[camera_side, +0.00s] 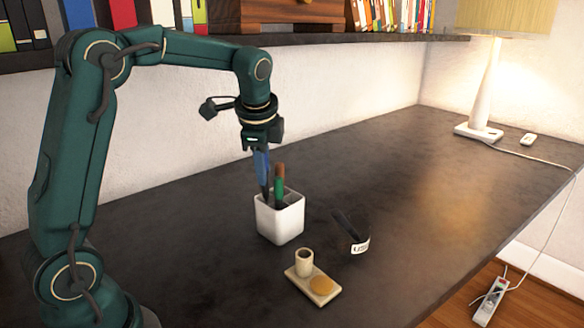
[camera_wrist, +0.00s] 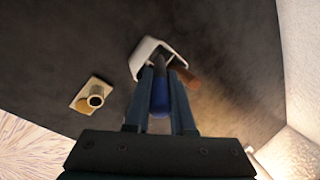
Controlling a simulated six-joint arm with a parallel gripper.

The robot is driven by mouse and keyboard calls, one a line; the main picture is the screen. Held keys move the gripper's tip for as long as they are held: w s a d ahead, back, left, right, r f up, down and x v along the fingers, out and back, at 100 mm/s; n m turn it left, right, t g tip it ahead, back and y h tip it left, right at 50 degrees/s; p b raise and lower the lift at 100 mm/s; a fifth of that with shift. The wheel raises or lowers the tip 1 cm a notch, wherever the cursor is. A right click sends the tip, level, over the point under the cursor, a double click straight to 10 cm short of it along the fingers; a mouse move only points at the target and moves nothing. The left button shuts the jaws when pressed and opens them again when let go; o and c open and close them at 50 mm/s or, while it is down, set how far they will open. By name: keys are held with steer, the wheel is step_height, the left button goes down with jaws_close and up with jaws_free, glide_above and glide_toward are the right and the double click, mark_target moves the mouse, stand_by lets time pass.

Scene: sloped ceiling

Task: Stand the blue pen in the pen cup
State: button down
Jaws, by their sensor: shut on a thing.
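The white square pen cup (camera_side: 279,219) stands upright on the dark desk and has divided compartments. A green and brown pen (camera_side: 279,180) stands in it. My gripper (camera_side: 261,152) is above the cup, shut on the blue pen (camera_side: 262,168), which points down with its dark lower end at the cup's left opening. In the wrist view the blue pen (camera_wrist: 160,97) lies between my two fingers, with the white cup (camera_wrist: 150,50) beyond it. The cup wall hides the pen's lowest tip, so I cannot tell how deep it reaches.
A small beige tray (camera_side: 312,288) with a little cup stands in front of the pen cup. A dark strap-like item with a white label (camera_side: 360,247) lies to the right. A lamp (camera_side: 485,95) stands at the far right. The desk's right half is mostly clear.

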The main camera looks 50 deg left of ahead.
steer(key=shift+f, duration=2.5)
steer(key=c, duration=0.7)
jaws_free()
steer(key=shift+r, duration=0.1)
steer(key=shift+v, duration=2.5)
steer(key=shift+d, duration=0.1)
